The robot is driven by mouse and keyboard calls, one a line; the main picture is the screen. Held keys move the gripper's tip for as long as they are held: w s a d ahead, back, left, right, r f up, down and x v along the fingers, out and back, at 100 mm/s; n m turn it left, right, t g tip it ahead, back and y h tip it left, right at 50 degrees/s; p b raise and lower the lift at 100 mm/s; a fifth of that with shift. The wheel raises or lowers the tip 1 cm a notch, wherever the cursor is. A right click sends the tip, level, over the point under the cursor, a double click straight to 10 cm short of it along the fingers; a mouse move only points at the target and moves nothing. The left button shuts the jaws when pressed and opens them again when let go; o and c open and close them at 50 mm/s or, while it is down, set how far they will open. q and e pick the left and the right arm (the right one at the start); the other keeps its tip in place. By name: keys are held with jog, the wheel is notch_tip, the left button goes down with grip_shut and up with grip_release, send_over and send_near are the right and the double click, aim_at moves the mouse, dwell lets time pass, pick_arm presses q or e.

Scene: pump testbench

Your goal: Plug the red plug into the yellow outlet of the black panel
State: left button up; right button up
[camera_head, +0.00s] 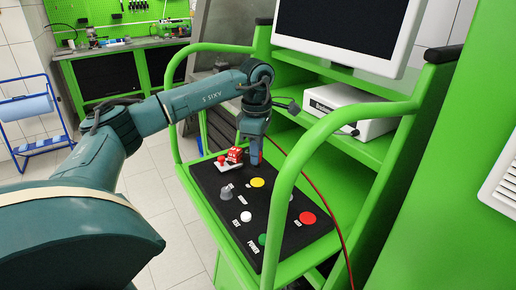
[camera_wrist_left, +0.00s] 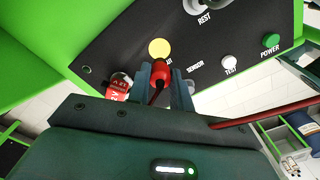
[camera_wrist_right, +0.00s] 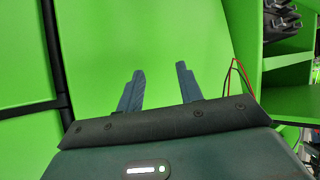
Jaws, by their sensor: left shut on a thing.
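The black panel (camera_head: 280,225) lies on the green bench. Its round yellow outlet (camera_head: 257,182) also shows in the left wrist view (camera_wrist_left: 159,47), just beyond my fingertips. My left gripper (camera_head: 254,158) is above the panel's far edge, shut on the red plug (camera_wrist_left: 160,71). In the left wrist view the plug is between the fingers, with its front near the yellow outlet; whether they touch cannot be told. The plug is mostly hidden in the head view. My right gripper (camera_wrist_right: 158,90) is open and empty in front of a green surface.
A red and white part (camera_head: 234,155) sits on the panel beside my left gripper. A grey knob (camera_head: 226,192), a red button (camera_head: 308,218) and a green button (camera_head: 262,240) stand on the panel. A red cable (camera_head: 325,205) crosses the bench. Green rails (camera_head: 290,180) flank the panel.

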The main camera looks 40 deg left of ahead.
aim_at(257, 167)
pick_arm(q)
notch_tip(257, 167, down, 3)
jog(key=shift+f+b, duration=0.1)
jog(key=shift+b, duration=0.95)
jog(key=shift+f, duration=0.5)
jog(key=shift+w+f+b, duration=0.1)
jog(key=shift+f+b, duration=0.2)
jog(key=shift+b, duration=0.05)
pick_arm(e)
jog(key=shift+w+a+f+t+y, duration=0.1)
jog(key=shift+w+a+t+y, duration=0.25)
jog(key=shift+a, duration=0.4)
pick_arm(q)
jog(key=shift+p, duration=0.4)
pick_arm(e)
jog(key=shift+w+d+r, duration=0.1)
jog(key=shift+r, duration=0.25)
pick_arm(q)
jog(key=shift+f, duration=0.35)
pick_arm(e)
jog(key=shift+f, duration=0.3)
pick_arm(q)
jog(key=shift+f+b, duration=0.7)
jog(key=shift+f, duration=0.1)
pick_arm(e)
jog(key=shift+f, duration=0.35)
